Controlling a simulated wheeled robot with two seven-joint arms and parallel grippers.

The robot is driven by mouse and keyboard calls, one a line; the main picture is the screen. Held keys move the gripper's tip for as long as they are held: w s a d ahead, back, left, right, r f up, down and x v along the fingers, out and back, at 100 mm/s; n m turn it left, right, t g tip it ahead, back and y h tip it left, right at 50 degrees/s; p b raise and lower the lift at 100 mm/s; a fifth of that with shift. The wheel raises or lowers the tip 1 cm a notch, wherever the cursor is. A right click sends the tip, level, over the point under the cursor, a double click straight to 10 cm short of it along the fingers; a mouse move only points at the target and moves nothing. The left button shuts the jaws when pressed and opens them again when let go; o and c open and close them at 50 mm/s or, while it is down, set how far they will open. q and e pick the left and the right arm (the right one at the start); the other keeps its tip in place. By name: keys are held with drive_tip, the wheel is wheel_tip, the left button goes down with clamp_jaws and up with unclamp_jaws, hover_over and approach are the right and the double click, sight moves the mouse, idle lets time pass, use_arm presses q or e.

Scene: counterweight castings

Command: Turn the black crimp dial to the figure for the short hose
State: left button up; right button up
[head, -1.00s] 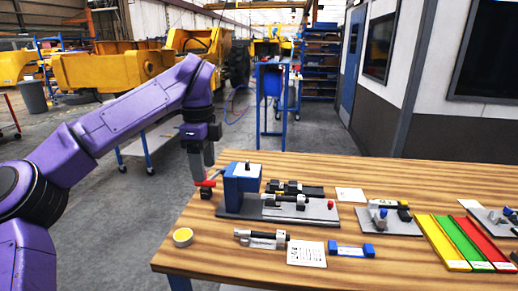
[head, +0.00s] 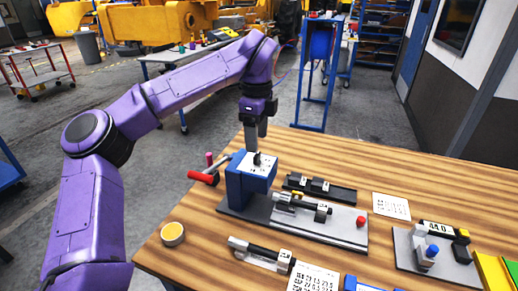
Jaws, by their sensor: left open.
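The blue crimp press (head: 247,190) stands on a grey base on the wooden table. On its top is a white plate (head: 250,163) with the small black dial (head: 258,159) standing up from it. The dial's figures are too small to read. My left gripper (head: 257,143) points down just behind and above the dial, open; I cannot tell whether it touches it. A printed figure card (head: 314,278) lies at the front edge. A dark hose piece with metal fittings and a label (head: 258,252) lies left of the card. My right gripper is not in view.
A red-ended lever (head: 203,178) sticks out left of the press. A fitting rests on the grey base (head: 340,233), by a red knob (head: 361,221). A black rack (head: 320,190) stands behind. A yellow-topped tin (head: 172,233), another card (head: 391,206) and a second grey fixture (head: 440,270) also occupy the table.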

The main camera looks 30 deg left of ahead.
sight(257, 155)
use_arm(q)
drive_tip(key=f, duration=0.4)
drive_tip(key=shift+w+a+f, duration=0.1)
drive_tip(key=shift+w+f, duration=0.1)
drive_tip(key=shift+f, duration=0.45)
drive_tip(key=shift+s, duration=0.1)
drive_tip(key=c, duration=1.1)
drive_tip(key=shift+o, duration=0.3)
